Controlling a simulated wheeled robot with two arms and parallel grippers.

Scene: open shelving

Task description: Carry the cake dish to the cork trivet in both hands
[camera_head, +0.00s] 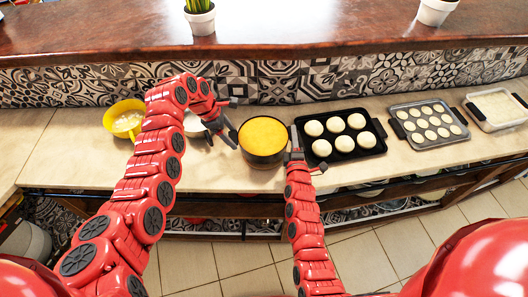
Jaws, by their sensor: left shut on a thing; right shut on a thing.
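The cake dish (264,157) is a round dark pan filled with a yellow cake, near the middle of the counter. My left gripper (234,138) is shut on its left side. My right gripper (293,148) is shut on its right side, beside the tray of buns. The dish looks level. I cannot tell whether it touches the counter or is held just above it. I cannot make out the cork trivet in this view.
A black tray (343,159) of pale buns stands close to the right. Further right are a second bun tray (436,145) and a pale-filled pan (499,108). A yellow bowl (124,114) and a white bowl (193,128) stand left. Potted plants line the upper ledge (290,25).

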